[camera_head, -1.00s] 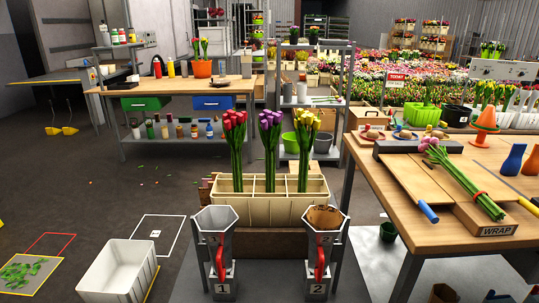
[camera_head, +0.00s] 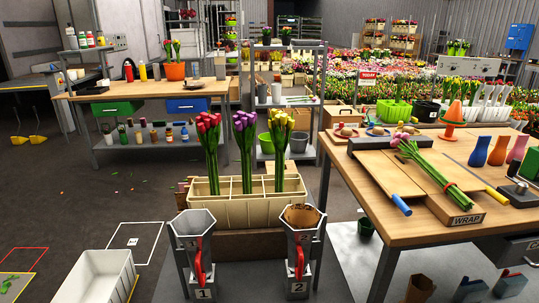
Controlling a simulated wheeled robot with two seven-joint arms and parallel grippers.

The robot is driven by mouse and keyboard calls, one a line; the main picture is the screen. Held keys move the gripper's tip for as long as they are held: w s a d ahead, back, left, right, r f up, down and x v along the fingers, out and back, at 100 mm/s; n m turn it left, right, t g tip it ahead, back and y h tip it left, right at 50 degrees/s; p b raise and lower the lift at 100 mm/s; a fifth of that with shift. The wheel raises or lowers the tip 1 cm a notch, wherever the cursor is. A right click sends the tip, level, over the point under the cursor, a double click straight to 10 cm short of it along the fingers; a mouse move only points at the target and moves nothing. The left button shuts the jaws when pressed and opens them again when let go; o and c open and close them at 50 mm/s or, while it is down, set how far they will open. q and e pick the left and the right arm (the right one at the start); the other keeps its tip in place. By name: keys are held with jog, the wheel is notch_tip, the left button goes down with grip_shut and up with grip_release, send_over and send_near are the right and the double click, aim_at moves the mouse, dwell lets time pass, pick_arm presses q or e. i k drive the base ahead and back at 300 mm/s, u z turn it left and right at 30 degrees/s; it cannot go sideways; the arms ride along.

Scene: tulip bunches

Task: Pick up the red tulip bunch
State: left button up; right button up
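The red tulip bunch (camera_head: 210,148) stands upright in the left compartment of a cream divided crate (camera_head: 245,211) in the camera_head view. A purple bunch (camera_head: 246,150) stands in the middle compartment and a yellow bunch (camera_head: 280,148) in the right one. The flower heads and green stems stand well above the crate rim; the lower stem ends are hidden inside it. Neither of my grippers shows in the view.
Two metal funnels, marked 1 (camera_head: 194,245) and 2 (camera_head: 300,245), stand just in front of the crate. A wooden table (camera_head: 380,235) with a pink bunch (camera_head: 430,165) is at the right. A white bin (camera_head: 98,278) lies on the floor at left.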

aim_at(210, 126)
jog(key=u, duration=0.25)
jog(key=i, duration=0.65)
jog(key=u, duration=0.8)
